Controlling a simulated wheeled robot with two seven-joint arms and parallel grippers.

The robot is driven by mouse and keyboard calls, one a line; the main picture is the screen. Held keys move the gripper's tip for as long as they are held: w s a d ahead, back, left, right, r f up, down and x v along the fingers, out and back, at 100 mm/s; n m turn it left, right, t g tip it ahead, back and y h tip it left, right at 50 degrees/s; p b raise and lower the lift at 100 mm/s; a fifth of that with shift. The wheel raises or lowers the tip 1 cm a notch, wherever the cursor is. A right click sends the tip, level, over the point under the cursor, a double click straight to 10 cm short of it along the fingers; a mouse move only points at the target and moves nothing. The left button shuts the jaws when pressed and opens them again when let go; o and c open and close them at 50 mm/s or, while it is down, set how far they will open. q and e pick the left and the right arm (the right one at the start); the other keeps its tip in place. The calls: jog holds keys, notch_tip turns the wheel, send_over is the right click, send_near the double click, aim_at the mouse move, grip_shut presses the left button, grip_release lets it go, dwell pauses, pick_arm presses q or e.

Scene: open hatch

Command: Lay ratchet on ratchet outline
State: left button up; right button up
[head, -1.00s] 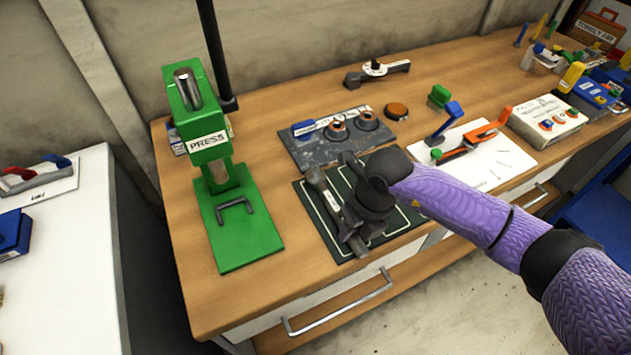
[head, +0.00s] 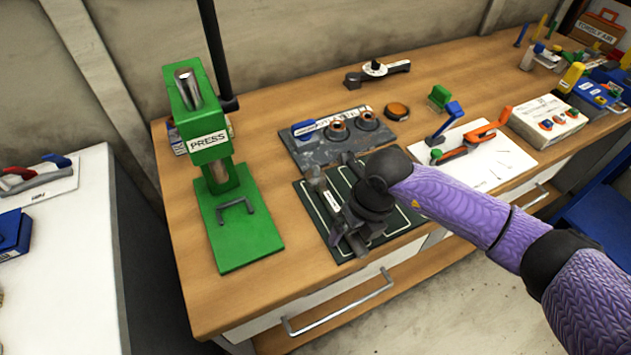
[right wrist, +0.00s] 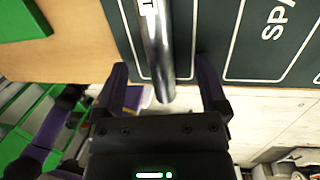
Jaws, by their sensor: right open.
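The ratchet (head: 315,182), a grey metal tool with a round head, lies along the left part of the dark green mat (head: 405,222) with white outlines. In the right wrist view its shiny handle (right wrist: 158,50) runs between white outline lines, and its end shows past the mat's near edge. I cannot tell whether it rests fully on the mat. The ratchet outline is partly hidden by the tool and gripper. My right gripper (head: 352,242) is open over the handle end, with a finger on each side in the right wrist view (right wrist: 163,85). My left gripper is not in view.
A green press (head: 240,240) stands left of the mat. A grey plate with ring parts (head: 310,152) lies just behind it. A white board with clamps (head: 510,160) is to the right. A drawer handle (head: 340,305) is below the bench's front edge.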

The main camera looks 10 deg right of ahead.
jog(key=r+p, duration=0.2)
jog(key=r, duration=0.1)
jog(key=shift+d+p, duration=0.3)
jog(key=shift+p, duration=0.1)
pick_arm(q)
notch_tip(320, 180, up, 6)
jog(key=p, duration=0.3)
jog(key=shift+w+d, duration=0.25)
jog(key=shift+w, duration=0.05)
pick_arm(e)
jog(key=r, duration=0.3)
jog(key=shift+s+d+r, duration=0.15)
jog(key=shift+d+r, duration=0.2)
jog(key=shift+r, duration=0.05)
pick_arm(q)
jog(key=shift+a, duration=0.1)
